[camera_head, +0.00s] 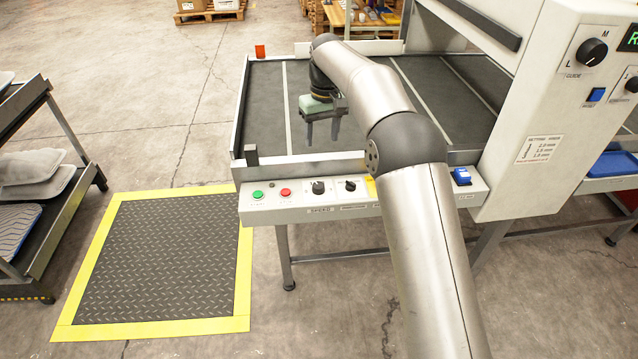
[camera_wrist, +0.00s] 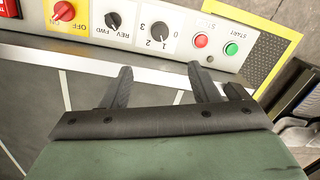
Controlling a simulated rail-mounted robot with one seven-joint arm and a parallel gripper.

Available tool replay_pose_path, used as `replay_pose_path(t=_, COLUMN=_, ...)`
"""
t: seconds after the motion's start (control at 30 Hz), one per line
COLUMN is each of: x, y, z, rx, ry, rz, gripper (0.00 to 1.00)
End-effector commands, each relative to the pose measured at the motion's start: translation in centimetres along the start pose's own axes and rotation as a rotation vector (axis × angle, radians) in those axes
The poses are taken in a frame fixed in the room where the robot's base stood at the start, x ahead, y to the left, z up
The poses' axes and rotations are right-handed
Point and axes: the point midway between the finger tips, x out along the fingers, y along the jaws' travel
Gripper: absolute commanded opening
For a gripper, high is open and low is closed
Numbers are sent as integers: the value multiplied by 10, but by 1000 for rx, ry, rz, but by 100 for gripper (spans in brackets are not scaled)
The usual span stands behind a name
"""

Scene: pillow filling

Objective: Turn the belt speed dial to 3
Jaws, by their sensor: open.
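The belt speed dial (camera_wrist: 160,32) is a round black knob on a white plate with small numerals around it. It sits on the control panel (camera_head: 262,214) at the front of the conveyor, and the same dial shows in the head view (camera_head: 318,187). I cannot tell which numeral its pointer marks. My gripper (camera_head: 323,126) hangs above the belt behind the panel, apart from the dial. In the wrist view my gripper (camera_wrist: 163,80) shows spread, empty fingers, with the dial beyond the gap between them.
A FWD/REV knob (camera_wrist: 112,20) is beside the dial on one side, and the green (camera_head: 257,195) and red (camera_head: 285,192) buttons are on the other. A raised metal rail (camera_head: 310,166) runs between belt and panel. The dark belt (camera_head: 262,105) is bare around my gripper.

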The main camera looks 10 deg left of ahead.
Motion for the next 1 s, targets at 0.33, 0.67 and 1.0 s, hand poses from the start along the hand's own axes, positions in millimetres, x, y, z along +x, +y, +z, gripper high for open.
replay_pose_path(t=0.33, x=72, y=0, z=1, rx=1, ry=-3, rz=0, gripper=55)
replay_pose_path(t=0.67, x=138, y=0, z=1, rx=2, ry=-2, rz=0, gripper=55)
replay_pose_path(t=1.0, x=164, y=0, z=1, rx=2, ry=1, rz=0, gripper=55)
